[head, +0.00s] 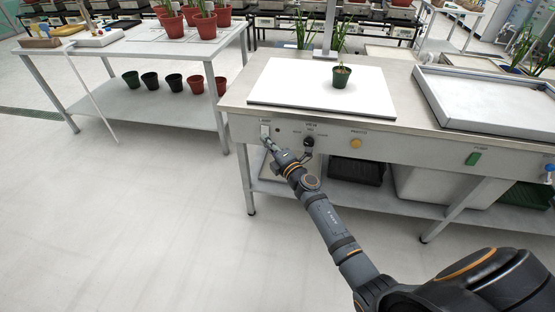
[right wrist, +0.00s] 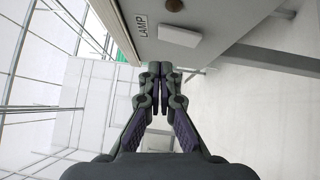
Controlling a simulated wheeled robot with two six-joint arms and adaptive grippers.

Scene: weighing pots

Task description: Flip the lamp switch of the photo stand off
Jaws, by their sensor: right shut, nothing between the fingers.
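The photo stand is the grey metal table (head: 234,103) with a front panel. Its lamp switch (head: 265,130) is a small white rocker at the panel's left end. In the right wrist view the white switch (right wrist: 180,35) sits beside a label (right wrist: 141,26) reading LAMP. My right gripper (head: 267,142) is shut and empty, just below the switch in the head view. In the right wrist view its closed fingertips (right wrist: 161,73) appear near the panel, apart from the switch in the picture; contact cannot be told. My left gripper is not in view.
A black knob (head: 309,142), a yellow button (head: 356,143) and a green switch (head: 473,158) are on the same panel. A potted plant (head: 341,79) stands on the white board (head: 285,84). A side table (head: 140,47) stands at left; floor between is clear.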

